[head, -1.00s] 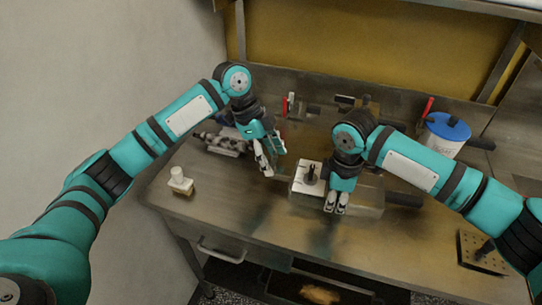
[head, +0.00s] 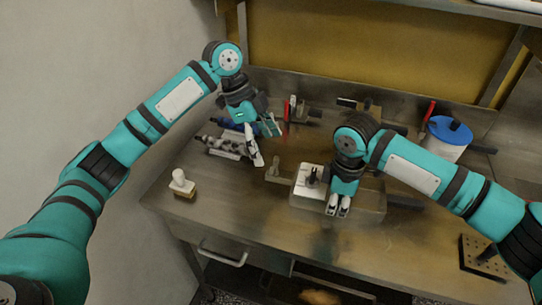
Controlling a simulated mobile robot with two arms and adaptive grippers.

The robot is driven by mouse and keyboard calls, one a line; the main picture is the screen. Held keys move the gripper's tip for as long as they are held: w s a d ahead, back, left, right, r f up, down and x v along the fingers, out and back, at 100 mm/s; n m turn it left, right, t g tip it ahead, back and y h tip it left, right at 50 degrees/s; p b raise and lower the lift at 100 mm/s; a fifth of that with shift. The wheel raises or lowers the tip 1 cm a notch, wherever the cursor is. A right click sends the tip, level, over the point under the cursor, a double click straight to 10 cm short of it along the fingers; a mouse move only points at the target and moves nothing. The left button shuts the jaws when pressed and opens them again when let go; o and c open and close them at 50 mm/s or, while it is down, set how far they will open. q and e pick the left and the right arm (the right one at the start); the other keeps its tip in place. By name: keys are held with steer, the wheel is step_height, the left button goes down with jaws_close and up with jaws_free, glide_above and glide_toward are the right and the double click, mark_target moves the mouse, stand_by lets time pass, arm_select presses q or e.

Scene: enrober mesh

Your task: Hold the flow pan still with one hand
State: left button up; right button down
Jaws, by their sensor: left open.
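A grey metal box-like pan (head: 366,215), which looks like the flow pan, sits mid-table with a dark handle at its right end. My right gripper (head: 338,206) points down at the pan's near side. Its fingertips are close together, and whether they pinch the wall is unclear. A white block with a dark knob (head: 310,180) is at the pan's left end. My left gripper (head: 265,145) is open and empty, left of the pan and above the table. It is apart from the pan.
A metal roller-like fixture (head: 222,148) lies behind left. A small metal bracket (head: 275,171) stands left of the pan. A white-handled brush (head: 181,184) stands front left. A blue-lidded tub (head: 449,136) and a perforated plate (head: 484,260) are at right. The front middle table is clear.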

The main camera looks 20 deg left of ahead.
arm_select(q)
steer(key=v, duration=0.6)
steer(key=shift+a+r, duration=0.2)
steer(key=shift+r, duration=0.15)
arm_select(e)
steer(key=c, duration=2)
jaws_free()
steer(key=o, duration=0.6)
steer(key=shift+r, duration=0.1)
